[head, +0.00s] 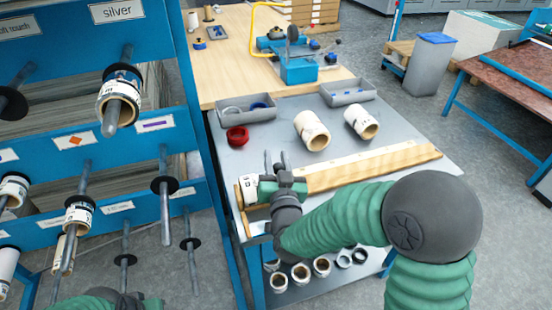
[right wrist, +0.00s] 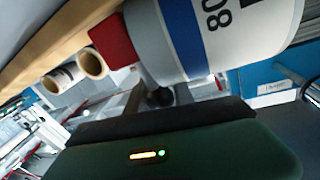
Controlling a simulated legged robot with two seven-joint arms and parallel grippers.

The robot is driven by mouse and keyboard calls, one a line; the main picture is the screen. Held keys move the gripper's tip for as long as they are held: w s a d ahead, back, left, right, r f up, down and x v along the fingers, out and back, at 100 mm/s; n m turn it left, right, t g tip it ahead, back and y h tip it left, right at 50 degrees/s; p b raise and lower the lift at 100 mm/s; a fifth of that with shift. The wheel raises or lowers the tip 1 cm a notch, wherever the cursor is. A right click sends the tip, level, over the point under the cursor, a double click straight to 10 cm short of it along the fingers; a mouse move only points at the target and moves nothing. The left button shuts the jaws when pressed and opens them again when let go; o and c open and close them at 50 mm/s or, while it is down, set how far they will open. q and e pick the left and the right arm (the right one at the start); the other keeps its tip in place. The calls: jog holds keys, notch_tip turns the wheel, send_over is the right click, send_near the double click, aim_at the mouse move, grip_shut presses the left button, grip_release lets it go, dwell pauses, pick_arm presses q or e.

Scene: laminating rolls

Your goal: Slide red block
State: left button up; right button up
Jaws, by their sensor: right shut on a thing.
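The red block (right wrist: 110,42) shows in the right wrist view, against the grey end of a white roll with a blue band (right wrist: 215,40). It lies beside the wooden rail (right wrist: 60,60). In the head view the block is hidden behind my right gripper (head: 276,163). That gripper is at the left end of the wooden rail (head: 375,166), just right of the white roll (head: 248,188).
Two rolls (head: 312,130) (head: 362,122), a red ring (head: 237,136) and two grey trays (head: 246,109) (head: 347,92) are on the grey table (head: 285,113). A blue rack (head: 150,140) with pegs and rolls stands left. Several rolls lie on the lower shelf (head: 330,284).

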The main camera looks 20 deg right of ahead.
jog(key=shift+d, duration=0.2)
grip_shut()
jog(key=shift+a, duration=0.1)
jog(key=shift+a, duration=0.2)
jog(key=shift+d, duration=0.1)
dwell(0.4)
